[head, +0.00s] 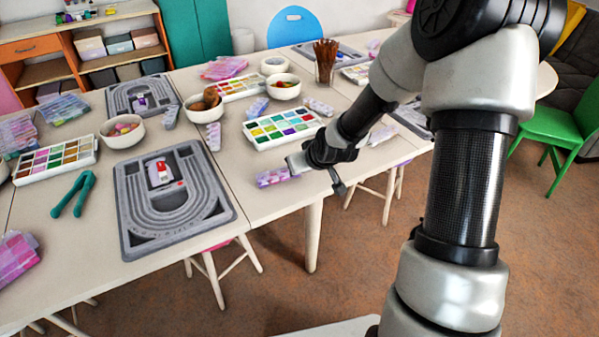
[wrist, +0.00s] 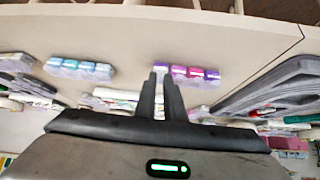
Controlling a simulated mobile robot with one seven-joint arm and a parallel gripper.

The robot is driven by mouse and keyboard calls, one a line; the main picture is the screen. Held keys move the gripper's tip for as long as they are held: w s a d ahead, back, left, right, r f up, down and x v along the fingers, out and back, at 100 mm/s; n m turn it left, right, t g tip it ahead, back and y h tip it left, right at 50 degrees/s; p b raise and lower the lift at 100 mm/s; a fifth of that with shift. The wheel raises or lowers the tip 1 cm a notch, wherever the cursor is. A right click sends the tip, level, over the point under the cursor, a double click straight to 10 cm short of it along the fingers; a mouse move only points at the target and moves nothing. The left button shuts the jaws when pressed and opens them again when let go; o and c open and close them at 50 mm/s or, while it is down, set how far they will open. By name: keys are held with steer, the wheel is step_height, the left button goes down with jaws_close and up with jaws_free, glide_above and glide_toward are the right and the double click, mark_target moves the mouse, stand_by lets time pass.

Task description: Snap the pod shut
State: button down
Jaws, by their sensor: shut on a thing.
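A small pod strip (head: 270,178) with purple and pink lids lies near the table's front edge. In the wrist view its purple, pink and red lids (wrist: 196,74) show just beyond the fingertips. My gripper (head: 296,164) is low at the right end of this strip. In the wrist view its two dark fingers (wrist: 161,72) are close together at the purple end lid. They are shut on the strip's end, though the contact itself is hard to see. Whether each lid is fully down is too small to tell.
A grey bead board (head: 133,218) lies left of the strip, and a white bead tray (head: 247,137) stands behind it. Another strip with blue-teal lids (wrist: 78,68) shows in the wrist view.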

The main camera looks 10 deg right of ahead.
steer(key=shift+s+d+f+t+b, duration=0.1)
steer(key=shift+s+f+t+b, duration=0.15)
steer(key=shift+f+t+b, duration=0.8)
steer(key=shift+r+t+b, duration=0.25)
steer(key=shift+r+b, duration=0.1)
steer(key=shift+b, duration=0.25)
steer(key=c, duration=1.8)
jaws_free()
